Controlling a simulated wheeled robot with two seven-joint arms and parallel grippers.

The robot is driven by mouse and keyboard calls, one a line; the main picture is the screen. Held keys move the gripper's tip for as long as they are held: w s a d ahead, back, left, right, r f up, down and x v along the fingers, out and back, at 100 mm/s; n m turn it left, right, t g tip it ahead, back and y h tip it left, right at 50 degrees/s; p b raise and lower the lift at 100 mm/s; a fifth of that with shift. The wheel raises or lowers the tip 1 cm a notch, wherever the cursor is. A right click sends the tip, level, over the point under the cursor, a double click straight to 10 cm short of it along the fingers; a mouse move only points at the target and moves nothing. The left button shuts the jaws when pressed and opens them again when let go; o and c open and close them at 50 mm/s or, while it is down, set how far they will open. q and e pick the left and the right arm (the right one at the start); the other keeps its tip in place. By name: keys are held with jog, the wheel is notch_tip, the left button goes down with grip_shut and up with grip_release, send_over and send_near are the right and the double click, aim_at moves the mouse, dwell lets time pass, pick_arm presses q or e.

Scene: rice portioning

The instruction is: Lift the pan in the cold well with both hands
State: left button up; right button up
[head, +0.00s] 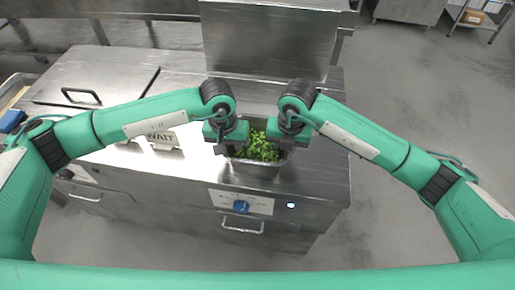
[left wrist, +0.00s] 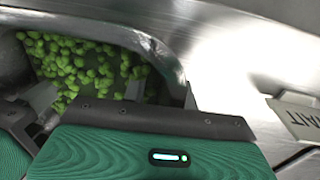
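The pan (head: 257,173) sits in the cold well at the counter's right end. Green pieces (head: 262,147) fill it, and they also show in the left wrist view (left wrist: 85,62). My left gripper (head: 221,149) points down at the pan's left side. In the left wrist view its fingers (left wrist: 163,94) stand apart, with the pan's wall (left wrist: 165,62) seemingly between them, not clearly pinched. My right gripper (head: 290,146) is down at the pan's right side. Its finger shows at the left of the left wrist view (left wrist: 40,97), but its opening is hidden.
A WAIT sign (head: 162,140) stands on the counter left of my left gripper. A raised metal panel (head: 270,40) rises behind the well. A lid with a black handle (head: 82,96) lies further left.

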pick_arm(q)
jog(key=c, duration=0.6)
pick_arm(e)
jog(key=c, duration=0.6)
pick_arm(q)
grip_shut()
pick_arm(e)
jog(key=shift+a, duration=0.1)
grip_shut()
